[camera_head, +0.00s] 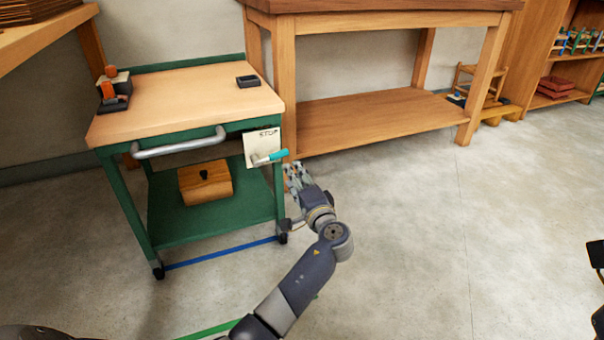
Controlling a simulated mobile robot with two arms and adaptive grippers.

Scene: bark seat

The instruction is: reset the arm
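The green cart (212,213) has a wooden top, a grey handle (179,143) and a white "STOP" card (262,144). A wooden box (205,182) sits on its lower shelf. A wooden workbench (374,120) stands behind. Open floor lies to the right.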

